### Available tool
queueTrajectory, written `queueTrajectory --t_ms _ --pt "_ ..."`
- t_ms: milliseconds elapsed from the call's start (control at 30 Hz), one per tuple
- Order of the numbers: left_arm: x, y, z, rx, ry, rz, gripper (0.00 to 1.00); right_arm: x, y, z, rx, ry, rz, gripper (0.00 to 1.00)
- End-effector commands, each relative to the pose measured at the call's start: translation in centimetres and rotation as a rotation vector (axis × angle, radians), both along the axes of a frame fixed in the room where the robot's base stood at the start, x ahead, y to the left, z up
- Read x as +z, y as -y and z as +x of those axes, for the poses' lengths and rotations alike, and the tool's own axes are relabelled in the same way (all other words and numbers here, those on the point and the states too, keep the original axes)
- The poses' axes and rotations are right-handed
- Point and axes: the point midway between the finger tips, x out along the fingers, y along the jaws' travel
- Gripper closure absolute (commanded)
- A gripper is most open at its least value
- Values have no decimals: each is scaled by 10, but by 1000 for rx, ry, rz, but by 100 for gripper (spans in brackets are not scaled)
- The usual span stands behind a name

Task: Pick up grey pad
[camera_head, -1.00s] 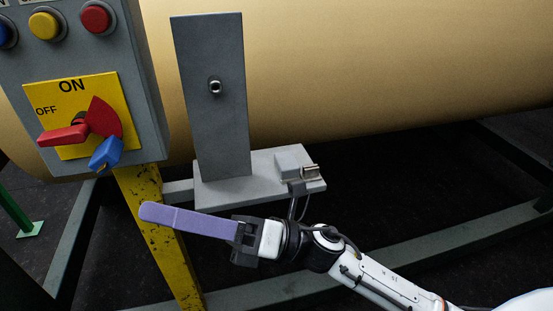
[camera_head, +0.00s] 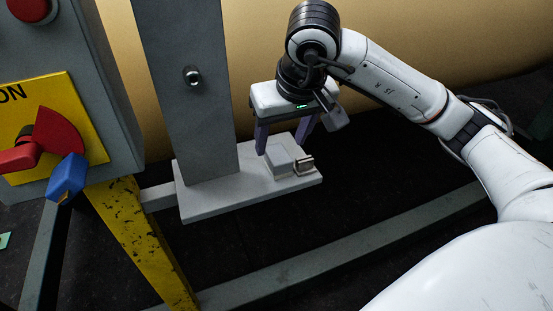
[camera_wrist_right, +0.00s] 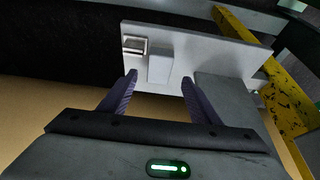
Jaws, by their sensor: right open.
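The grey pad (camera_head: 281,161) looks like a small light grey block on the right part of a flat grey shelf (camera_head: 215,204). My right gripper (camera_head: 283,146) points down just above the pad, with its two purple fingers spread and nothing between them. In the right wrist view the pad (camera_wrist_right: 159,69) appears beyond and between the open fingertips (camera_wrist_right: 160,77). I cannot tell whether a finger touches it. My left gripper is not in view.
A small metal fitting (camera_head: 304,164) sits beside the pad on the shelf. A tall grey upright plate (camera_head: 190,110) rises at the shelf's left. A switch box (camera_head: 75,120) and yellow post (camera_head: 140,240) stand farther left. A large tan roller (camera_head: 440,40) lies behind.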

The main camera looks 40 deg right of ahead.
Motion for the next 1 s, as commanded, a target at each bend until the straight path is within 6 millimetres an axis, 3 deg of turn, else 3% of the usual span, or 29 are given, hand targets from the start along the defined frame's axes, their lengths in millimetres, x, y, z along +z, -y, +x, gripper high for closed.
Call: queueTrajectory --t_ms 500,800,867,1000 --pt "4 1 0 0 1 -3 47 -56 7 21 2 -3 5 43" --pt "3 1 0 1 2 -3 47 -61 8 23 2 0 4 43" --pt "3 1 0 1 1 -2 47 -61 8 23 2 0 4 50" --pt "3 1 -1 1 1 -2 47 -61 8 23 2 0 4 73"
